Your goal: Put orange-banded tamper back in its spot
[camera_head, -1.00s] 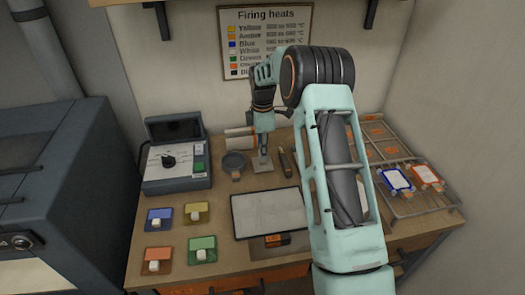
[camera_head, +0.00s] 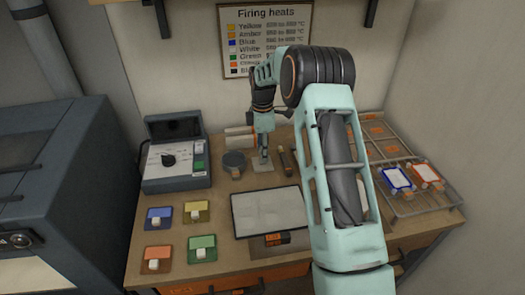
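My gripper (camera_head: 264,156) points down over a small pale square plate (camera_head: 263,166) on the workbench. It is small in view, and I cannot tell whether its fingers are open or shut, or whether they hold anything. I cannot make out an orange band on any tool, so the tamper is not clearly identifiable. A dark, slim stick-like tool (camera_head: 287,164) lies just right of the plate. A dark round pot (camera_head: 234,160) with an orange tag stands just left of it.
A grey controller box (camera_head: 176,165) stands at the left. Several coloured tiles (camera_head: 159,217) lie in front of it. A pale sheet (camera_head: 266,211) lies at the bench's middle. A wire rack (camera_head: 424,205) with framed pieces is at the right. My arm hides the bench between.

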